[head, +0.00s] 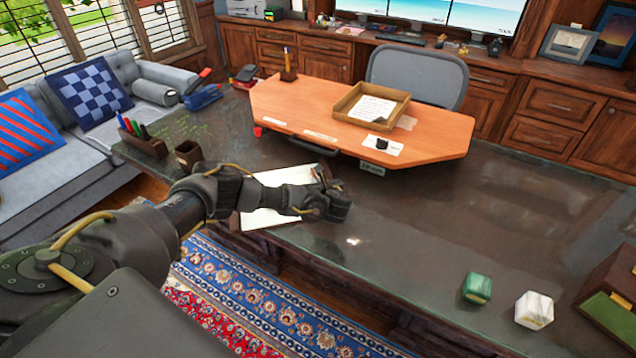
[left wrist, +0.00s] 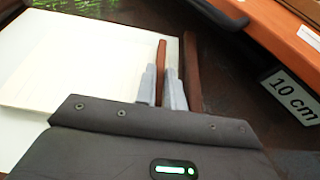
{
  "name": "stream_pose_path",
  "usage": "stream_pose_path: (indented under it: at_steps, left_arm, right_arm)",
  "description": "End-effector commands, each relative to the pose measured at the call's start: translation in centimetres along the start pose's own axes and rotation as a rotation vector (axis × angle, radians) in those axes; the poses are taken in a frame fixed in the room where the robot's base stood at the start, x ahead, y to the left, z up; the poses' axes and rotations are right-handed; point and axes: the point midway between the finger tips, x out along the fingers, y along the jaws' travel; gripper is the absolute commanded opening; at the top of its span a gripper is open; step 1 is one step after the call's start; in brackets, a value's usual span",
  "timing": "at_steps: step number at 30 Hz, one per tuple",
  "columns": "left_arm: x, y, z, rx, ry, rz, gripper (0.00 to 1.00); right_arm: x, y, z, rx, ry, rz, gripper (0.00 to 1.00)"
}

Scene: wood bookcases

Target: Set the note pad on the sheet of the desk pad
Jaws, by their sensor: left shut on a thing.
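My left gripper (head: 324,178) is over the right edge of the desk pad (head: 262,219), which lies on the dark desk with its white sheet showing. In the left wrist view the two grey fingers of the gripper (left wrist: 162,90) are shut on a thin red-brown edge, which I take to be the note pad (left wrist: 161,60). A cream, paper-like surface lies left of the fingers, over the white sheet of the desk pad (left wrist: 20,48). The desk pad's dark brown side strip is just right of them. I cannot tell whether the note pad touches the sheet. My right gripper is not in view.
An orange desktop platform (head: 275,100) with a wooden paper tray (head: 345,112) stands behind. A 10 cm sign (left wrist: 292,95) is right of the gripper. A pen holder (head: 140,142) and brown cup (head: 188,154) stand left. The desk's right middle is clear, with green (head: 477,288) and white (head: 534,310) blocks nearer.

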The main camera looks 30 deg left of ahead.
Motion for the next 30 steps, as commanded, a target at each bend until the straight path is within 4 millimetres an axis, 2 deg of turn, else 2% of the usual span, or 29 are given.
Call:
stream_pose_path:
  at_steps: [6,7,12,20,23,26,30]
  left_arm:
    - [0.0,0.0,-0.1,0.0,0.0,0.0,0.0]
    - [0.0,0.0,-0.1,0.0,0.001,0.0,0.13]
    - [0.0,0.0,-0.1,0.0,0.001,0.0,0.32]
    - [0.0,0.0,0.1,0.0,0.0,0.0,0.32]
    - [-0.6,0.0,0.0,0.0,0.001,0.0,0.32]
    - [-2.0,-0.1,0.0,0.0,0.002,-0.002,0.32]
    - [-5.0,-0.1,-0.1,0.0,0.003,-0.004,0.32]
  right_arm:
    - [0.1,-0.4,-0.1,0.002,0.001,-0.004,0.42]
    - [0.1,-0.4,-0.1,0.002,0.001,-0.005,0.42]
    - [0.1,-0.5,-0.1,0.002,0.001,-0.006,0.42]
    - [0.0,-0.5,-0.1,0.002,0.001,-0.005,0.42]
    - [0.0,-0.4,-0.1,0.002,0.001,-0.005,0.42]
    - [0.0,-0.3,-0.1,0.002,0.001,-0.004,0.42]
    - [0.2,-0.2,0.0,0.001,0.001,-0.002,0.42]
